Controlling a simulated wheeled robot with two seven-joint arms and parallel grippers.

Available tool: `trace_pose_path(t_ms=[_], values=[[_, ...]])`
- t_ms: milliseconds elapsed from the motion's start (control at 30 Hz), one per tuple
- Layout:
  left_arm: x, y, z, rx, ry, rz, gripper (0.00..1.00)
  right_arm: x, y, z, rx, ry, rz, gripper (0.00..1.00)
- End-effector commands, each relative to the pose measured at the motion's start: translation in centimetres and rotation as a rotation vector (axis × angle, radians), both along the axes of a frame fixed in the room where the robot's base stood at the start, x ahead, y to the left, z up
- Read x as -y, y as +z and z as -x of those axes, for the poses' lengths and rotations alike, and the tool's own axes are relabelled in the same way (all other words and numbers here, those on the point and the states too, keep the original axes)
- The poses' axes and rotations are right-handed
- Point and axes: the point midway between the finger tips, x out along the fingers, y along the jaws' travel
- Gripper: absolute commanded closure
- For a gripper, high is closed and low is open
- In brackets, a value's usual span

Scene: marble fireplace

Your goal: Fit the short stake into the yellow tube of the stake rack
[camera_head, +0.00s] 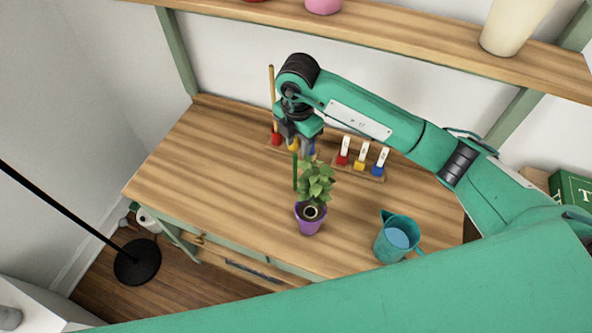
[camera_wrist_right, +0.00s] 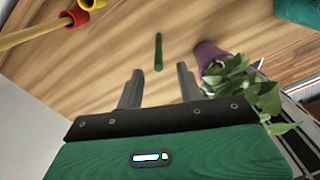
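The short stake (camera_head: 295,173) is green and appears upright on the table, left of the potted plant. In the right wrist view the stake (camera_wrist_right: 158,52) shows beyond the gap between my fingertips, apart from both. My right gripper (camera_head: 298,146) points down above it; in the wrist view the gripper (camera_wrist_right: 158,80) is open and empty. The stake rack (camera_head: 270,148) stands behind, partly hidden by the gripper. A tall tan stake (camera_head: 271,92) stands in its red tube (camera_head: 276,138). The yellow tube (camera_head: 292,144) shows only partly; it shows too in the wrist view (camera_wrist_right: 91,4). My left gripper is out of view.
A plant in a purple pot (camera_head: 310,226) stands close right of the stake. A teal watering can (camera_head: 391,245) is at the front right. A second rack with white labels (camera_head: 372,176) stands behind right. A shelf (camera_head: 400,32) runs above. The table's left side is clear.

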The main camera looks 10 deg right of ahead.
Motion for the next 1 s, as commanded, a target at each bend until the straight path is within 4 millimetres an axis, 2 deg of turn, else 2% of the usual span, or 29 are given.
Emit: trace_pose_path(t_ms=[100,200,467,600,700,1000], values=[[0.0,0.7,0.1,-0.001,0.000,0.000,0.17,0.0,-2.2,0.1,-0.004,0.000,0.000,0.63],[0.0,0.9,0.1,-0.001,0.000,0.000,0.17,0.0,-3.6,0.0,-0.002,0.001,-0.001,0.63],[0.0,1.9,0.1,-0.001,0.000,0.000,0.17,-0.3,-5.5,0.1,-0.003,0.001,-0.001,0.63],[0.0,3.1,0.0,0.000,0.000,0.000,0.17,-0.7,-7.6,0.2,-0.004,0.003,-0.001,0.63],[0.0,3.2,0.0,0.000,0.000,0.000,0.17,-0.6,-9.0,0.1,-0.003,0.002,-0.001,0.63],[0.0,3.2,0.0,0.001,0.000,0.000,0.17,-0.6,-9.8,0.0,0.001,0.003,-0.003,0.63]])
